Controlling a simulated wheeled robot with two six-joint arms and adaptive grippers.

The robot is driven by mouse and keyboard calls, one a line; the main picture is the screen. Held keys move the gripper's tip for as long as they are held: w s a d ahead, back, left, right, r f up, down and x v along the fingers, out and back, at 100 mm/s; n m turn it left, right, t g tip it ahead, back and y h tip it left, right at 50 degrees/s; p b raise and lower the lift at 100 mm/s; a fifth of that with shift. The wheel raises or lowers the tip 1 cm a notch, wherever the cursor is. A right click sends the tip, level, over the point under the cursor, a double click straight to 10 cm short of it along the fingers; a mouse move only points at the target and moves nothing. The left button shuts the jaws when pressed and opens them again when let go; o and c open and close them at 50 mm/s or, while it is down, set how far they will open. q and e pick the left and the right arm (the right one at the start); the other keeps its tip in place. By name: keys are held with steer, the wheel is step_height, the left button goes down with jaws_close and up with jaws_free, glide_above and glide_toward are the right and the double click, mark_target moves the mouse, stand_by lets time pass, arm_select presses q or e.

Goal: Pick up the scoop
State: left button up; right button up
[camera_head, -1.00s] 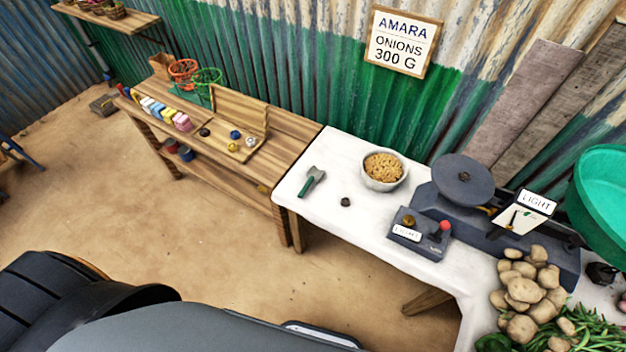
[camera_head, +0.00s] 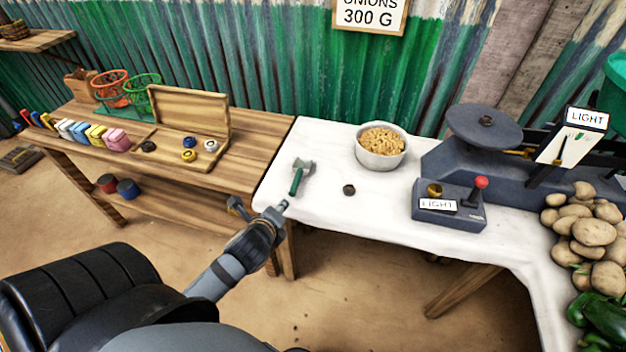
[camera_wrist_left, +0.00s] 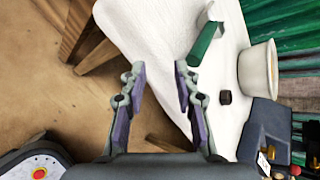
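The scoop (camera_head: 301,175) lies on the white tabletop (camera_head: 325,217), left of the bowl, with a grey head and a green handle pointing to the front. In the left wrist view the scoop's green handle (camera_wrist_left: 206,44) shows at the top, ahead of the fingertips. My left gripper (camera_head: 258,205) is open and empty, at the table's front left corner, short of the scoop and apart from it. Its two spread fingers (camera_wrist_left: 158,72) show in the left wrist view with nothing between them. My right gripper is not in view.
A bowl of grain (camera_head: 380,150) and a small dark weight (camera_head: 349,190) stand right of the scoop. A control box (camera_head: 448,207) and a scale (camera_head: 485,132) are further right, by potatoes (camera_head: 594,232). A wooden bench (camera_head: 245,165) adjoins on the left.

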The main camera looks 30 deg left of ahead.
mark_target(294, 183)
arm_select(q)
steer(key=w+m+t, duration=0.1)
steer(key=w+m, duration=0.1)
steer(key=m, duration=0.1)
steer(key=w+r+m+t, duration=0.1)
steer(key=w+m, duration=0.2)
steer(key=w+r+m+t, duration=0.1)
steer(key=w+m, duration=0.1)
steer(key=m, duration=0.2)
steer(key=shift+w+a+h, duration=0.2)
steer(key=shift+w+h, duration=0.1)
steer(key=shift+w, duration=0.05)
steer(key=shift+w+b, duration=0.1)
steer(key=shift+b, duration=0.2)
steer(key=x, duration=0.4)
steer(key=shift+a+f+b, duration=0.2)
steer(key=shift+f+b, duration=0.05)
steer(key=shift+b, duration=0.05)
steer(key=shift+w+f, duration=0.15)
steer(key=shift+w, duration=0.2)
steer(key=c, duration=0.6)
jaws_close()
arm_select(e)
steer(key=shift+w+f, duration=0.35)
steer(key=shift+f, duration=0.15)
